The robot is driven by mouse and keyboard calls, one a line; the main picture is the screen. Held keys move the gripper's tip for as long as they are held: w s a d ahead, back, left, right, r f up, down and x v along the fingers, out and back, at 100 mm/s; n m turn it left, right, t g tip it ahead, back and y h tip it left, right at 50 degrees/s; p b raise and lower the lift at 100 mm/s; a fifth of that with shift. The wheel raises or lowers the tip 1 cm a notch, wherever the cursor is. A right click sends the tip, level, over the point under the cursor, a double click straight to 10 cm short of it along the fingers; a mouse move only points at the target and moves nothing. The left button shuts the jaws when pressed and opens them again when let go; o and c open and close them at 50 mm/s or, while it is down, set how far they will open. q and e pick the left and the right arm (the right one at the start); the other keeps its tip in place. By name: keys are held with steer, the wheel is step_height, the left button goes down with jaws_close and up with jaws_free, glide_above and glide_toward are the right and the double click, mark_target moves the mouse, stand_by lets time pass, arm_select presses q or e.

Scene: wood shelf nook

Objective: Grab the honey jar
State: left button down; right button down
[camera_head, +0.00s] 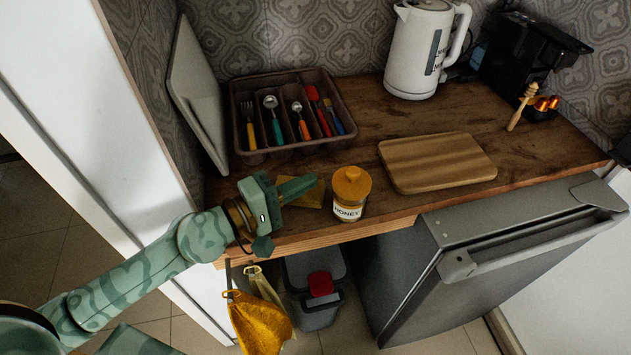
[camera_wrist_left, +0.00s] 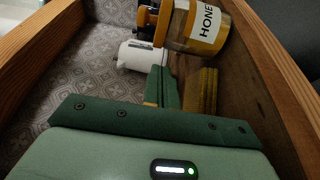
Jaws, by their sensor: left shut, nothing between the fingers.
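The honey jar (camera_head: 349,194) has an orange-yellow lid and a white label reading HONEY. It stands upright near the front edge of the wooden counter. In the left wrist view the honey jar (camera_wrist_left: 200,24) shows sideways, beyond the fingertips. My left gripper (camera_head: 305,184) is just left of the jar, its fingers pointing toward it, shut and empty, with a gap between them and the jar. The shut fingers of my left gripper (camera_wrist_left: 166,80) also show in the left wrist view. My right gripper is out of view.
A yellow cloth or sponge (camera_head: 314,198) lies beside my left fingers. A cutting board (camera_head: 437,161) is right of the jar. A cutlery tray (camera_head: 290,152), white kettle (camera_head: 411,50) and honey dipper (camera_head: 520,108) stand farther back. A dishwasher door (camera_head: 520,222) juts out front right.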

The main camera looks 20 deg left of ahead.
mark_target(335, 184)
arm_select(q)
steer(key=shift+w+d, duration=0.15)
steer(key=shift+d, duration=1.2)
steer(key=shift+w+d+r+p, duration=0.1)
steer(key=shift+d+r+p, duration=0.05)
steer(key=shift+d+p, duration=0.4)
steer(key=shift+w+d+r+p, duration=0.15)
steer(key=shift+d+p, duration=0.25)
steer(key=shift+p, duration=0.25)
steer(key=shift+s+d+f, duration=0.1)
steer(key=shift+s+f, duration=0.05)
steer(key=shift+f, duration=0.15)
